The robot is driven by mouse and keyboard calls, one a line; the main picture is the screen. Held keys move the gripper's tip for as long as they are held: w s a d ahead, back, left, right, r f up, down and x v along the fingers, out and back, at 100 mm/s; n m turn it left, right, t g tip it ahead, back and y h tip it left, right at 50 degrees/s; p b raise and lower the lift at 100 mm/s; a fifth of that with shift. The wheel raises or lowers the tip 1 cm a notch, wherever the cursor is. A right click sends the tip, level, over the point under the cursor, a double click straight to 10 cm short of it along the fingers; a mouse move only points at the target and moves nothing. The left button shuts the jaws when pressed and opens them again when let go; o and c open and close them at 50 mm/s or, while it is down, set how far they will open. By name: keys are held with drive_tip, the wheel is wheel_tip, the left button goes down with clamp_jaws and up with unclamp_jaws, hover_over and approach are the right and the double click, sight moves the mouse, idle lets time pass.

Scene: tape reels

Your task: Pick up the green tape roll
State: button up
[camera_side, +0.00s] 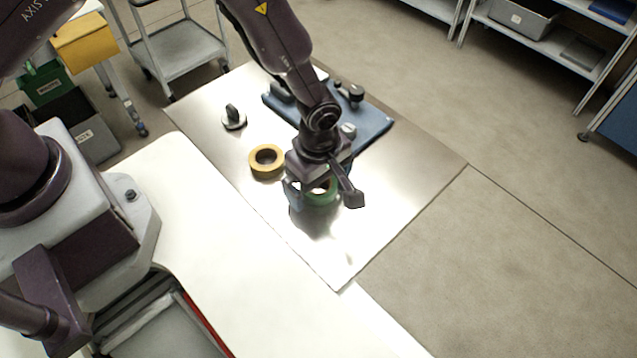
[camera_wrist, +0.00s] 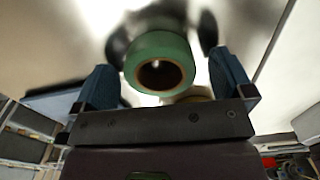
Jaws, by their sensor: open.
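The green tape roll (camera_side: 322,196) is on the metal table below my gripper (camera_side: 322,202), which partly hides it in the side view. In the wrist view the green tape roll (camera_wrist: 160,62) shows its round hole and brown core. It lies between the two blue fingers of my gripper (camera_wrist: 165,75), with a gap on each side. My gripper is open and empty.
A yellow tape roll (camera_side: 267,161) lies just left of my gripper. A small dispenser-like item (camera_side: 233,117) stands further back left. The table's front right (camera_side: 345,250) is clear.

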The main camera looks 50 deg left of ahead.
drive_tip(key=c, duration=1)
drive_tip(key=shift+r, duration=0.1)
